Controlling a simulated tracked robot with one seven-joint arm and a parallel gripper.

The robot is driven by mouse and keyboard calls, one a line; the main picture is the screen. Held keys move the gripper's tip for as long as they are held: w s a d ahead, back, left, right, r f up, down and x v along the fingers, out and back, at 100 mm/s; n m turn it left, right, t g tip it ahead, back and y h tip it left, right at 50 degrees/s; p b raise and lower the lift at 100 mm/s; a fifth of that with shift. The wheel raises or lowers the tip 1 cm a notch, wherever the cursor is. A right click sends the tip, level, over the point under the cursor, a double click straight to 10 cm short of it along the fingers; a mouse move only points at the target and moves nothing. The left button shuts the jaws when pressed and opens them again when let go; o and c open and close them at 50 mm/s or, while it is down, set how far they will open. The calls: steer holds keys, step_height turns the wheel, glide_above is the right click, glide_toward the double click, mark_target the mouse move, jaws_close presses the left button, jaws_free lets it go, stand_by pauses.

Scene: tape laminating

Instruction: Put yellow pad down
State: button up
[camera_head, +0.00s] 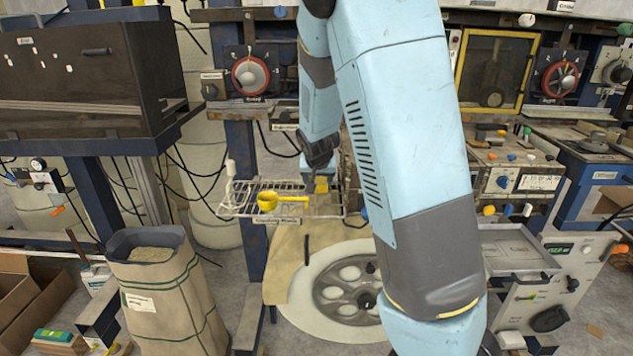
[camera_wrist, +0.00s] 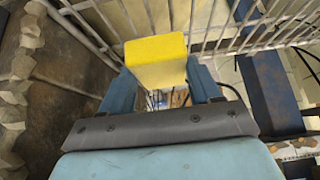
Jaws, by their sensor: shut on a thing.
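The yellow pad (camera_wrist: 157,48) is between the two blue fingers of my gripper (camera_wrist: 162,84) in the wrist view, which is shut on it. The pad's broad face is toward the camera, and bars of a wire rack (camera_wrist: 228,43) show behind it. In the head view the pad (camera_head: 321,185) is a small yellow patch below my gripper (camera_head: 320,178), at the right part of the wire rack (camera_head: 240,209). I cannot tell whether the pad touches the rack.
A yellow scoop (camera_head: 270,201) lies on the rack, left of the pad. Below the rack is a large spoked wheel (camera_head: 345,290). An open sack (camera_head: 165,300) stands at the lower left. A dark cabinet (camera_head: 85,75) is at the upper left.

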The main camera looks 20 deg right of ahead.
steer(key=shift+f, duration=0.45)
steer(key=shift+f, duration=0.1)
steer(key=o, duration=1.6)
steer(key=shift+v, duration=6.1)
